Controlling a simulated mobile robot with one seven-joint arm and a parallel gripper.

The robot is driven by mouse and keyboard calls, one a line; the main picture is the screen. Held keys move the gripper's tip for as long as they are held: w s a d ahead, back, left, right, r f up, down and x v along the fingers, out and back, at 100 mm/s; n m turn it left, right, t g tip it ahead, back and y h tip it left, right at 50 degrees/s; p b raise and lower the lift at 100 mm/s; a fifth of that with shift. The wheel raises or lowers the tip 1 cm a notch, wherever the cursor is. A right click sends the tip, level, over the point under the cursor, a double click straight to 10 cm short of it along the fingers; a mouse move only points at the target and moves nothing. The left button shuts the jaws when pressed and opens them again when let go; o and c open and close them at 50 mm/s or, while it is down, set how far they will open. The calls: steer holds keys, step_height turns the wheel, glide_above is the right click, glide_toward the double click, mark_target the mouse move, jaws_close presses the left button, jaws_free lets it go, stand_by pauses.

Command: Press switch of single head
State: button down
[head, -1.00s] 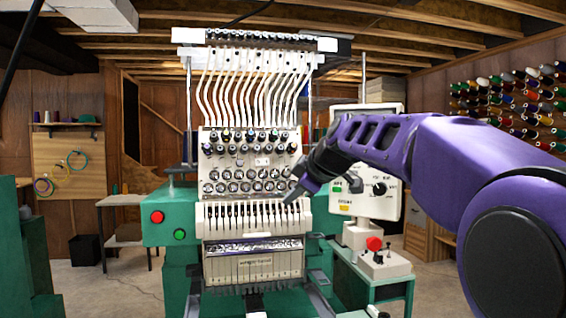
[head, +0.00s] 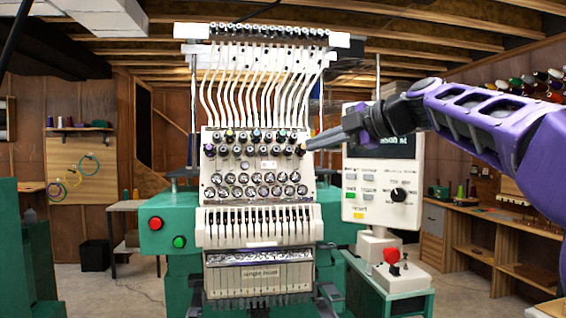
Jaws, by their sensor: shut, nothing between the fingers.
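The single-head embroidery machine (head: 263,222) stands in the middle, white on a green base. Its lower front panel (head: 262,279) bears small lettering that seems to read "single head". A row of dark and coloured knobs (head: 256,136) crosses its upper face, with round dials (head: 258,185) below. The green left housing carries a red button (head: 156,223) and a green button (head: 179,241). I cannot tell which control is the named switch. My gripper (head: 308,145) is shut and empty, pointing left at the right end of the knob row; I cannot tell whether it touches.
A control box (head: 381,182) with a display, small buttons and a black dial stands right of the head. Below it, a stand (head: 392,277) carries a red knob. A shelf unit (head: 490,235) lines the right wall. My purple arm covers the upper right.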

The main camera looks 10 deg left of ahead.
steer(key=p, duration=0.3)
glide_toward(271, 165)
steer(key=a, duration=0.5)
steer(key=w, duration=0.1)
steer(key=w+f+p, duration=0.1)
steer(key=shift+w+f, duration=0.2)
steer(key=shift+w, duration=0.2)
steer(key=shift+w+f, duration=0.1)
steer(key=shift+w+d, duration=0.1)
